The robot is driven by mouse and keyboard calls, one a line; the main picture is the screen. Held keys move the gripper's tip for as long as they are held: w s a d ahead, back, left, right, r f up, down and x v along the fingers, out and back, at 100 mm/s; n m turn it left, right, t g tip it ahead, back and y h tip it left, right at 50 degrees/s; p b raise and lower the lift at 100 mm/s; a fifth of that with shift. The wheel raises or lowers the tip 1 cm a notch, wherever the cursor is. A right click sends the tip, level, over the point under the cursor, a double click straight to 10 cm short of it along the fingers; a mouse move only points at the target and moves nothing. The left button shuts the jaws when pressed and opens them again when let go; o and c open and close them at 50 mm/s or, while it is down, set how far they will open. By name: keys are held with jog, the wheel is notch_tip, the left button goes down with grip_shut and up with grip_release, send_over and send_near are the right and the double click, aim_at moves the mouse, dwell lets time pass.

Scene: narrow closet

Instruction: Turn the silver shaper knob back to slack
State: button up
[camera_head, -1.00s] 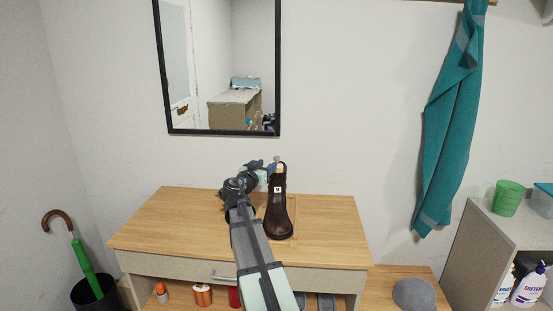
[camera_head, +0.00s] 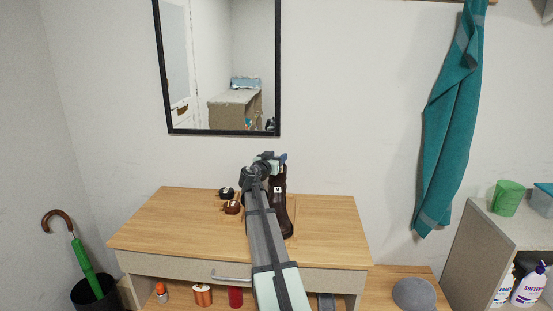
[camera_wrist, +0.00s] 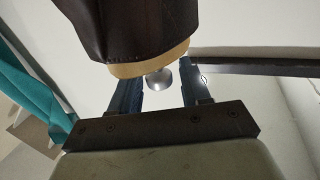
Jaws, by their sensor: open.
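The silver knob (camera_wrist: 159,81) shows in the wrist view at the end of a tan wooden shaper piece (camera_wrist: 150,62) that sits in a dark brown boot. The boot (camera_head: 284,216) stands upright on the wooden table top, partly hidden behind my arm. My gripper (camera_wrist: 156,82) is open, with one finger on each side of the knob. I cannot tell whether either finger touches it. In the head view my gripper (camera_head: 279,160) is at the boot's top, and the knob is hidden there.
Two small dark jars (camera_head: 229,202) stand on the table top (camera_head: 160,220) left of my arm. A black-framed mirror (camera_head: 220,131) hangs behind on the wall. A teal cloth (camera_head: 450,125) hangs at the right. The table's left part is clear.

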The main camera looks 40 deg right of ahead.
grip_shut()
jog(key=shift+s+t, duration=0.1)
jog(key=shift+t, duration=0.2)
jog(key=shift+n+t+y, duration=0.7)
jog(key=shift+n+t, duration=0.1)
jog(key=shift+f+n+t+y, duration=0.15)
jog(key=shift+n+t+y, duration=1.05)
jog(key=shift+t, duration=0.2)
jog(key=shift+n+t+y, duration=0.3)
jog(key=shift+t, duration=0.1)
grip_release()
